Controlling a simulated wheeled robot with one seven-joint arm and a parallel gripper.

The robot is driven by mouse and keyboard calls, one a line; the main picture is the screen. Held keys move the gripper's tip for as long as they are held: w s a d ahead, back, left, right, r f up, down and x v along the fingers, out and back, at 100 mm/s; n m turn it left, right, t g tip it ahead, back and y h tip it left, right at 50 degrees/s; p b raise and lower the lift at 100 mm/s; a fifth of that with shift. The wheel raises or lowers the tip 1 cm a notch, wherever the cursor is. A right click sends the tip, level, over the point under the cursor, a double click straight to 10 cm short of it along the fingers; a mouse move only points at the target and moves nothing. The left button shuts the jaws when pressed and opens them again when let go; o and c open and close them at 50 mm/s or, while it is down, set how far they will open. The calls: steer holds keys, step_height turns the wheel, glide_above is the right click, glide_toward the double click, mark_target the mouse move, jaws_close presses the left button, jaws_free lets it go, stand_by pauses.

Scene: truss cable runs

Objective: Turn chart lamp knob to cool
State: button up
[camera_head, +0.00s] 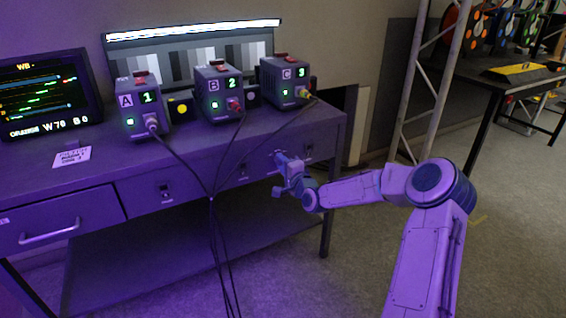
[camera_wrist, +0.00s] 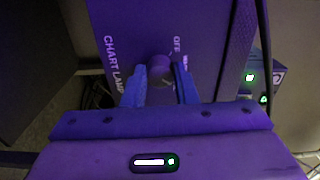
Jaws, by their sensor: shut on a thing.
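The chart lamp knob (camera_wrist: 160,66) is a small round dark knob on a purple-lit panel, with "CHART LAMP" lettering on its left and "OFF" on its right. More lettering beside it is too small and partly covered to read. My gripper (camera_wrist: 160,76) is shut on the knob, one finger at each side. In the head view my gripper (camera_head: 279,160) is at the bench front, near its right end, and the knob cannot be made out there. The knob's pointer direction is not clear. The chart lamp bar (camera_head: 195,31) glows white above the grey-striped chart (camera_head: 240,52).
The bench (camera_head: 275,117) carries boxes A (camera_head: 146,117), B (camera_head: 213,85) and C (camera_head: 281,70), with cables hanging down in front, left of my gripper. A monitor (camera_head: 45,95) reads "ORANGE W 70 B 0". A metal truss (camera_head: 425,75) stands to the right; the floor beside it is open.

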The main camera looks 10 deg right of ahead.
steer(key=shift+m, duration=1.2)
steer(key=shift+f, duration=0.1)
steer(key=o, duration=1)
steer(key=shift+s, duration=0.1)
steer(key=p+v, duration=0.2)
steer(key=v, duration=1.1)
steer(key=shift+s+d+p, duration=0.15)
steer(key=shift+s+p, duration=0.15)
steer(key=shift+p, duration=0.1)
